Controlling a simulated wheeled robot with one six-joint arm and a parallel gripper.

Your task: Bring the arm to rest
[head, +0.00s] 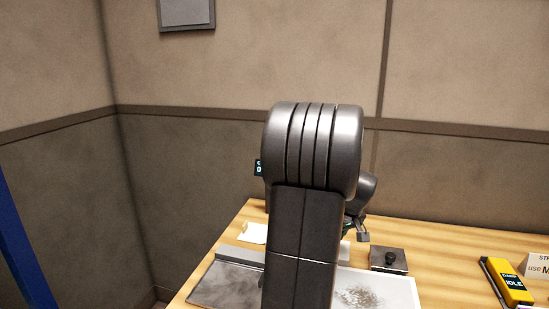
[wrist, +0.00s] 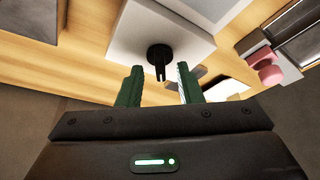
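My gripper shows in the wrist view (wrist: 158,82) with its two green fingers apart and nothing between them. Beyond the fingertips is a pale block with a black knob (wrist: 159,54); I cannot tell the exact distance. In the head view my own arm fills the middle and hides most of the gripper. Only a small part of the wrist end shows to the right of the arm, above the wooden table (head: 445,250).
A dark block with a round knob (head: 389,259) stands on the table. A yellow device reading "IDLE" (head: 508,284) and a sign card (head: 540,267) are at the right. A grey panel (head: 222,285) and a smudged white sheet (head: 385,290) lie in front. A pink-ended object (wrist: 268,68) shows in the wrist view.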

